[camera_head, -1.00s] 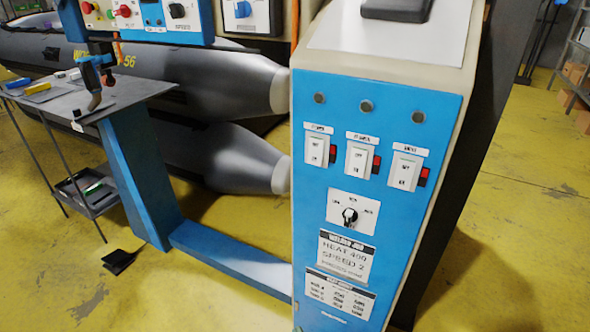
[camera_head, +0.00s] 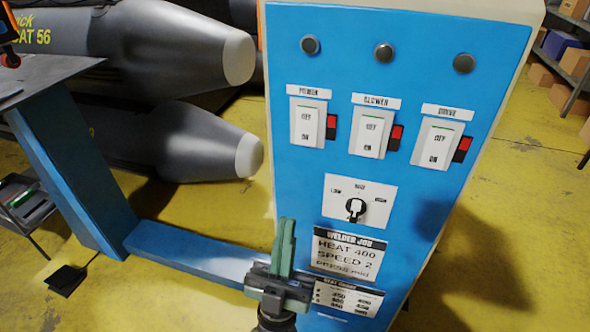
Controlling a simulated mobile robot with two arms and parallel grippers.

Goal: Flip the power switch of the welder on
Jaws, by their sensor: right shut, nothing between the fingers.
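The welder's blue front panel (camera_head: 300,180) fills the middle of the head view. The POWER switch (camera_head: 308,124) is the leftmost of three white rocker switches, marked OFF above and ON below, with a red piece at its right side. The BLOWER switch (camera_head: 371,132) and the DRIVE switch (camera_head: 437,144) are to its right. Round dark lamps (camera_head: 310,45) sit above the switches and look unlit. My right gripper (camera_head: 287,222) is shut and empty, pointing up in front of the panel's lower left, below the POWER switch and apart from it. My left gripper is out of view.
A selector knob (camera_head: 356,208) and a WELDER JOB label (camera_head: 350,255) are below the switches. A blue beam (camera_head: 190,255) runs left to a blue post (camera_head: 75,180). Grey boat tubes (camera_head: 160,45) lie behind. A black pedal (camera_head: 68,278) is on the yellow floor.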

